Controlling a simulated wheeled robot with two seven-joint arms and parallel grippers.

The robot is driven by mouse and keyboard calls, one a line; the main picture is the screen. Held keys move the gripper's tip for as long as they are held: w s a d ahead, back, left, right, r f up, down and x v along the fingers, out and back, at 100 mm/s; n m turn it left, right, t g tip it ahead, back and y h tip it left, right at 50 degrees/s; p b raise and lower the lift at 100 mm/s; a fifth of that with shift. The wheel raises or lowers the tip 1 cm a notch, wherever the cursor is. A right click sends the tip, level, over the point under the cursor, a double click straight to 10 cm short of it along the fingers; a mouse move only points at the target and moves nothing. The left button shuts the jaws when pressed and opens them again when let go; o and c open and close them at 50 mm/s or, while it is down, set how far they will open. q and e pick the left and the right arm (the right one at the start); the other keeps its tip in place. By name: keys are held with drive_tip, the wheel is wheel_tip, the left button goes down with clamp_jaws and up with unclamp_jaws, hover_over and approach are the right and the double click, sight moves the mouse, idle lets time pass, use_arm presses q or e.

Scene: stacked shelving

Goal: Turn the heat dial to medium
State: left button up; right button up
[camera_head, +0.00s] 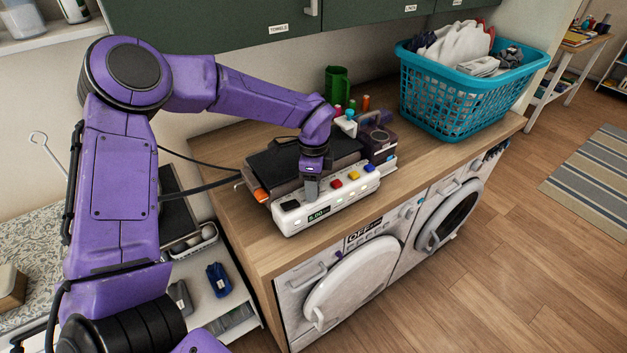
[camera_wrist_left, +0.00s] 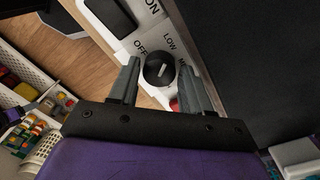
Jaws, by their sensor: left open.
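The heat dial (camera_wrist_left: 160,68) is a round black knob with a pale pointer line, set in a white panel printed OFF, LOW and a partly hidden label starting with M. The pointer slants to the upper right; which mark it meets is unclear. My left gripper (camera_wrist_left: 159,66) is open, one finger on each side of the dial; contact cannot be told. In the head view, the left gripper (camera_head: 312,187) points down at the white control panel (camera_head: 345,199), which has a small display and coloured buttons. The dial is hidden there. My right gripper is not in view.
The panel fronts a dark appliance (camera_head: 270,165) on the wooden counter (camera_head: 236,205). A purple machine (camera_head: 379,140) and a green container (camera_head: 337,87) stand close by. A teal laundry basket (camera_head: 465,95) is at right. Washing machines (camera_head: 350,285) sit below.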

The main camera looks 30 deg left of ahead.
use_arm(q)
drive_tip(key=c, duration=0.8)
drive_tip(key=shift+o, duration=0.2)
drive_tip(key=shift+f+m, duration=0.1)
drive_tip(key=shift+m, duration=0.3)
drive_tip(key=shift+m+b, duration=0.5)
drive_tip(key=shift+m, duration=0.4)
drive_tip(key=m, duration=0.3)
drive_tip(key=shift+s+d+m, duration=0.1)
drive_tip(key=shift+m, duration=0.2)
drive_tip(key=m, duration=0.3)
drive_tip(key=shift+m, duration=2.3)
